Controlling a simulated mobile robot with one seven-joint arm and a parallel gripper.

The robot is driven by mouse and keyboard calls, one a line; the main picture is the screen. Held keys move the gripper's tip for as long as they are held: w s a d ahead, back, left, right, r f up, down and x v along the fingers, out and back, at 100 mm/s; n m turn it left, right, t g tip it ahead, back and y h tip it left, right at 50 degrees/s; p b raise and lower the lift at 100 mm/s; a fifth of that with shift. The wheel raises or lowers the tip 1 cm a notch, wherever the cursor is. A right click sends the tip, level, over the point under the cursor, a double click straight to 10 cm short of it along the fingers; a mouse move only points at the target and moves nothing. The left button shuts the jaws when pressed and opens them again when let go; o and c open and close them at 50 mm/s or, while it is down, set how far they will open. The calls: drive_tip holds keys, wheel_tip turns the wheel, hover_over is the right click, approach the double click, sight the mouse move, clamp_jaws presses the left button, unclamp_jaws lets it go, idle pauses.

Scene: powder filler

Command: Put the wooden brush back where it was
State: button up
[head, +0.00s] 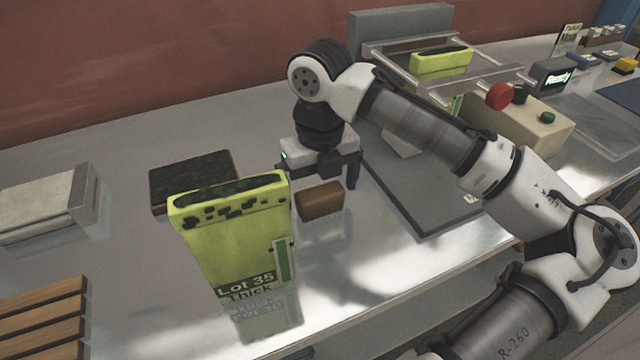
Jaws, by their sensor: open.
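A small brown wooden block, which looks like the wooden brush (320,201), rests on the shiny metal table; no bristles can be made out. My gripper (319,175) points down just behind and above it, open. Its right finger shows beside the block's far right end; its left finger is mostly hidden. I cannot tell whether the fingers touch the block. A dark flat pad with a brown edge (192,178) lies to the left, behind a yellow-green pack.
The yellow-green pack (236,240), marked Lot 35, stands close left of the block. A grey mat (425,205) lies to the right, before the machine with a red button (499,96). Wooden slats (40,318) and a pale folded stack (42,207) lie left.

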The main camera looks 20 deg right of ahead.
sight(320, 192)
wheel_tip(320, 192, up, 12)
drive_tip(key=shift+r, duration=0.2)
idle(0.7)
